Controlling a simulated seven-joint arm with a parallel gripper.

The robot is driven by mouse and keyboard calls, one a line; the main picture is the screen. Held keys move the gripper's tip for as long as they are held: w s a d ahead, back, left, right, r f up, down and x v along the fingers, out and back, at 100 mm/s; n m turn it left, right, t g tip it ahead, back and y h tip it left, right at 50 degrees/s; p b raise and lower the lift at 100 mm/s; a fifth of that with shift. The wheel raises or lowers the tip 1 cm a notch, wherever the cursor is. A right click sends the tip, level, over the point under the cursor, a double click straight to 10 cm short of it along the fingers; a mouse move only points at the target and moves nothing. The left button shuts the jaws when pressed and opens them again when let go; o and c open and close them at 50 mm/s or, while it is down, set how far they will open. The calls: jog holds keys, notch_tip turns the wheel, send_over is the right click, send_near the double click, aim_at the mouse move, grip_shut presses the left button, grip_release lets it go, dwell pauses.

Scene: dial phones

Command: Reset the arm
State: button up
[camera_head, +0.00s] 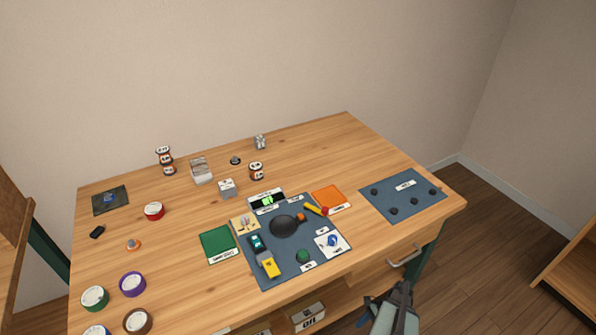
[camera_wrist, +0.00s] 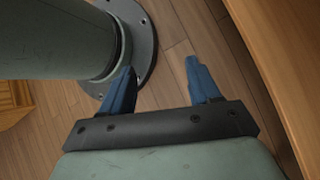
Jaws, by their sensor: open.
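My gripper (camera_wrist: 160,66) shows in the wrist view with its two blue fingers apart and nothing between them. Bare wooden floor lies beyond the fingertips. A round grey-green post with a bolted flange, which looks like my own base, stands at the upper left of that view. In the head view, part of my arm shows at the bottom right, in front of the table (camera_head: 330,140) and below its top. The fingers cannot be made out clearly there.
A blue-grey mat (camera_head: 262,281) holds a dark round item, a yellow-tipped tool and small parts. A second mat (camera_head: 375,205) with several dark discs lies right. Tape rolls (camera_head: 133,284) stand left. A drawer handle (camera_head: 404,257) juts from the table front.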

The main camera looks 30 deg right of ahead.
jog(key=w+a+r+n+g, duration=0.25)
jog(key=a+n, duration=0.35)
jog(key=a, duration=1)
jog(key=s+a+r+n+g+h, duration=0.1)
jog(key=s+a+n+g+h, duration=0.1)
jog(key=a+n, duration=0.4)
jog(key=s+a+r+n+g+h, duration=0.2)
jog(key=s+a+n+h, duration=0.2)
jog(key=a+n, duration=0.3)
jog(key=shift+s+n+h, duration=0.35)
jog(key=shift+n+h, duration=0.55)
jog(key=shift+n, duration=0.5)
jog(key=shift+r, duration=0.1)
